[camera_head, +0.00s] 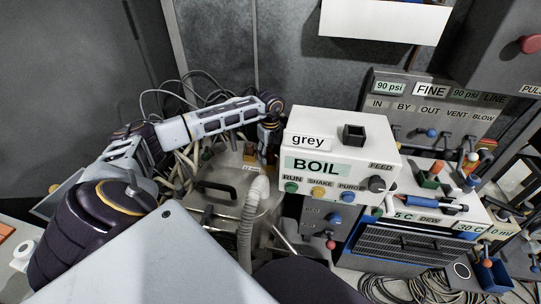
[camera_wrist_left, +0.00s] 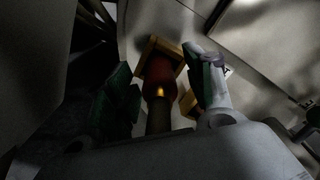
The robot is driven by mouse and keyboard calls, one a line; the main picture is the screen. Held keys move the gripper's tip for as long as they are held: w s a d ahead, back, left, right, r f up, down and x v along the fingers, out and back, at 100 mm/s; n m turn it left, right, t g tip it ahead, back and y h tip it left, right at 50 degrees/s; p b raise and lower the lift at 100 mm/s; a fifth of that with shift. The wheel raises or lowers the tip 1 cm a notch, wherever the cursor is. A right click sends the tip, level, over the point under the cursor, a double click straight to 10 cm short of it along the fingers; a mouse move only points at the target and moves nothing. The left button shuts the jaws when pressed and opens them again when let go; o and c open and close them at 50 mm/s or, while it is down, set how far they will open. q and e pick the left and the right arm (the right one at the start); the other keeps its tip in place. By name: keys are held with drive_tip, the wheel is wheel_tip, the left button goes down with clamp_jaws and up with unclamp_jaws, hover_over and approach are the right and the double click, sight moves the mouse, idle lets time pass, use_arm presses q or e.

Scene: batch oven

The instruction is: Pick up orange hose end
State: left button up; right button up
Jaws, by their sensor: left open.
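In the left wrist view a dark orange-red hose end (camera_wrist_left: 160,72) with a brass-coloured glint stands in a square orange-brown holder (camera_wrist_left: 176,51). It lies in shadow. My left gripper (camera_wrist_left: 165,92) is open, with one dark-padded finger on each side of the hose end. Whether either finger touches it I cannot tell. In the head view my left gripper (camera_head: 265,148) reaches down behind the left edge of the grey BOIL box and is partly hidden. A small orange-brown block (camera_head: 250,153) shows beside it. My right gripper is not in view.
The BOIL box (camera_head: 340,150) stands close to the right of my left wrist. A steel vessel with a black handle (camera_head: 218,188) and a pale corrugated hose (camera_head: 250,222) lie in front. Cables (camera_head: 190,92) crowd behind my forearm. A valve panel (camera_head: 412,107) stands at the right.

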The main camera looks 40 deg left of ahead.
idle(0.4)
use_arm(q)
drive_tip(key=c, duration=1.2)
drive_tip(key=shift+o, duration=0.2)
